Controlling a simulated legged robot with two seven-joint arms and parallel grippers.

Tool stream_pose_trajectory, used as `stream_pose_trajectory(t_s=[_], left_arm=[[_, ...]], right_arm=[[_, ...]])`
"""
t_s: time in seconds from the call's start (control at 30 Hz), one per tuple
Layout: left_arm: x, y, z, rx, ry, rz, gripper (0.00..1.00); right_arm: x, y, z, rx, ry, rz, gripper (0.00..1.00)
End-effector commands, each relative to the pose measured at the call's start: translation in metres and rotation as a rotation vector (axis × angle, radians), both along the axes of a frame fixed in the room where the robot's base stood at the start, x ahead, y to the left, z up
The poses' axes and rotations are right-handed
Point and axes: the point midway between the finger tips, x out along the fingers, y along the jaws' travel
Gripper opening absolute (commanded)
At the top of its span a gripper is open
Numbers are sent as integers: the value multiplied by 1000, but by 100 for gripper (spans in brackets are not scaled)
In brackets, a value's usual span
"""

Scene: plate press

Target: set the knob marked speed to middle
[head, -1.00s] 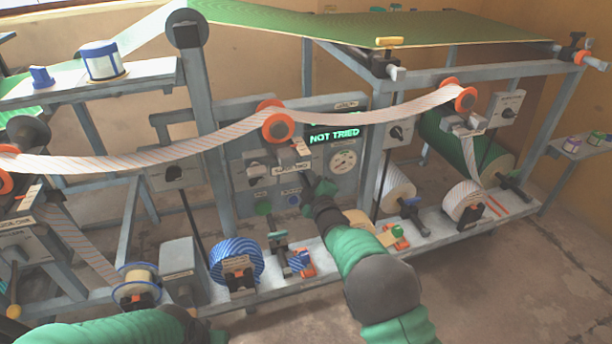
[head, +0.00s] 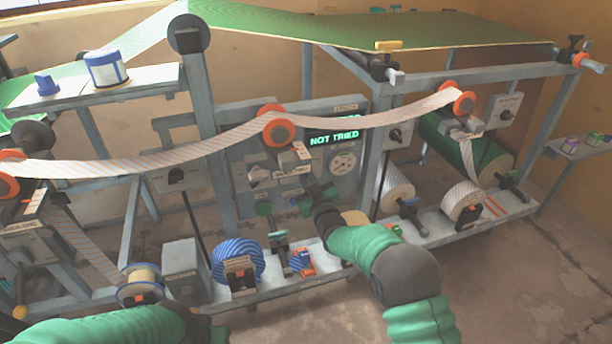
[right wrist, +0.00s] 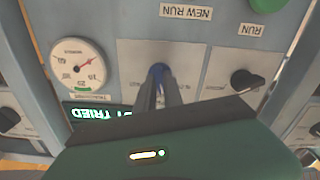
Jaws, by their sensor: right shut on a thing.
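No label reading "speed" is legible. In the head view my right gripper (head: 319,192) is in front of the control panel (head: 353,194) and covers the held knob. My left gripper (head: 205,330) is low at the bottom edge, dark and partly cut off; its jaws cannot be made out.
A green-lit display (head: 335,137) reads "NOT TRIED". In the right wrist view, upside-down labels read "NEW RUN" (right wrist: 186,12) and "RUN" (right wrist: 251,30), with a green button (right wrist: 268,4) near the latter.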

Motion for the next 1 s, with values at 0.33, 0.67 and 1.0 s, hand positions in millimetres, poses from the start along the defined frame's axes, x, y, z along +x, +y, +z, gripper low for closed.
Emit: stream_pose_trajectory(t_s=[0.33,0.67,1.0], left_arm=[[0,0,4,0,0,0,0],[0,0,5,0,0,0,0],[0,0,5,0,0,0,0]], right_arm=[[-2,0,-10,197,86,0,0],[-2,1,-11,265,108,1,0],[-2,1,-11,267,110,1,0]])
